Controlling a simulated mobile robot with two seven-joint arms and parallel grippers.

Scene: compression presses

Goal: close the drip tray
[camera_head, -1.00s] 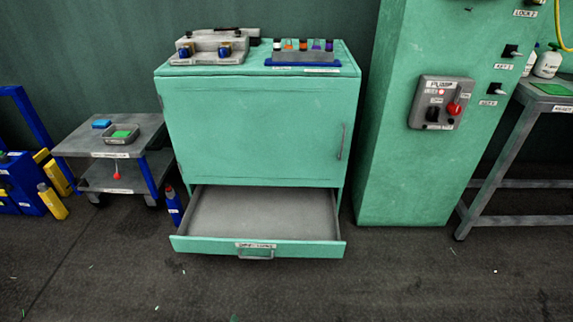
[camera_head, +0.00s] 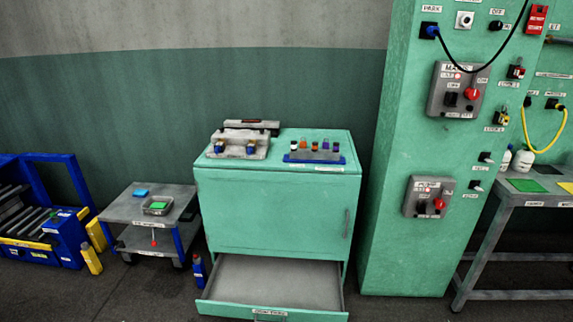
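The drip tray (camera_head: 270,280) is a wide, shallow grey drawer at the bottom of the green cabinet (camera_head: 270,209). It is pulled out toward me, and its flat inside looks empty. Its green front (camera_head: 262,312) has a label and a grey handle (camera_head: 268,318), partly cut by the lower picture edge. The cabinet's upper door is shut. Neither of my grippers is in the head view.
A grey cart (camera_head: 146,208) stands left of the cabinet, with a blue bottle (camera_head: 198,271) on the floor between them. A tall green control cabinet (camera_head: 395,150) stands right, beside a grey table (camera_head: 540,197). Floor shows left of the tray.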

